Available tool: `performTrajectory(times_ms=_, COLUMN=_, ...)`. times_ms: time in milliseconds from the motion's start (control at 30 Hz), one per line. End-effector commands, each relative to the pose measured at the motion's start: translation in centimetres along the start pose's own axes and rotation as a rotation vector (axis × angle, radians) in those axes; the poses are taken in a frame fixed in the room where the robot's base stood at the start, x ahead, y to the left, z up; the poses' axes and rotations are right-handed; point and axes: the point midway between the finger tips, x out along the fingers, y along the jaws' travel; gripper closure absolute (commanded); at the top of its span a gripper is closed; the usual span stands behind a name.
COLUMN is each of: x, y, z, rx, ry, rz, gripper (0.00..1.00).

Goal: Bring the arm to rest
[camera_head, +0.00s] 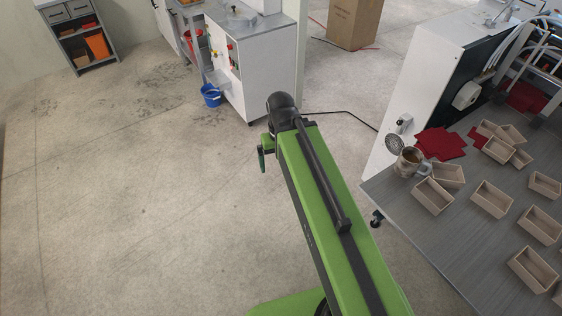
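My own green arm (325,205) reaches up from the bottom of the view to a black joint (283,108) near the middle. A small green and black part (263,155) of mine shows just left of that joint. The rest of the arm past the joint is hidden. My gripper cannot be made out, and nothing held shows.
A grey table (400,205) at right bears several open wooden boxes (491,199), red sheets (440,143) and a metal pot (408,160). White machines (250,70) stand behind, with a blue bucket (211,96). The floor (130,200) at left is clear.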

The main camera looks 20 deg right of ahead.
Motion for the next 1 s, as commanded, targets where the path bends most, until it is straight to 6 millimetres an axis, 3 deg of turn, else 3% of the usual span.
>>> performTrajectory(times_ms=267, x=0.3, y=0.0, z=0.0, rx=-0.003, ry=0.0, rz=0.0, gripper=0.01)
performTrajectory(times_ms=500, x=6.5, y=0.0, z=0.0, rx=-0.001, ry=0.0, rz=-0.001, gripper=0.01)
performTrajectory(times_ms=567, x=7.3, y=0.0, z=0.0, rx=0.0, ry=0.0, rz=-0.001, gripper=0.01)
performTrajectory(times_ms=1000, x=6.6, y=0.0, z=0.0, rx=0.0, ry=0.0, rz=-0.001, gripper=0.01)
